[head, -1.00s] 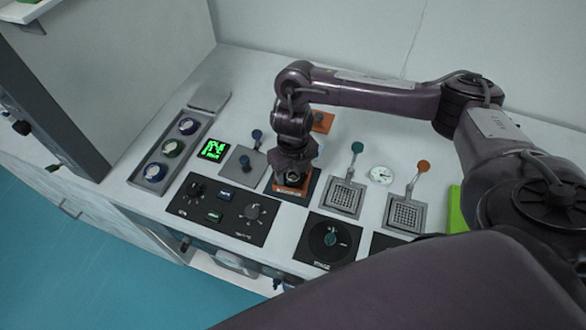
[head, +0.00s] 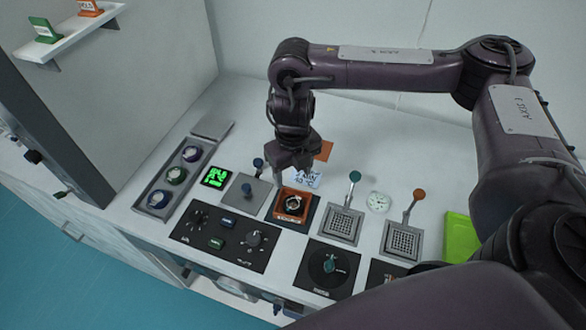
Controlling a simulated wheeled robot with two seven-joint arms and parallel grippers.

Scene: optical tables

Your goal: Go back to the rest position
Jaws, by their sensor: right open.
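My right gripper (head: 294,171) points down over the table, open and empty, just above and behind an orange device with a round dark top (head: 292,205). The device sits on a dark square plate. The gripper looks apart from it. My right arm reaches in from the right and bends down at the wrist. My left gripper does not show.
The white table (head: 160,140) carries a black knob panel (head: 222,236), a lit green display (head: 216,177), a tray of round pieces (head: 174,175), levers with grid plates (head: 343,224) and a dial panel (head: 330,267). A grey wall stands left, with a shelf (head: 75,32).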

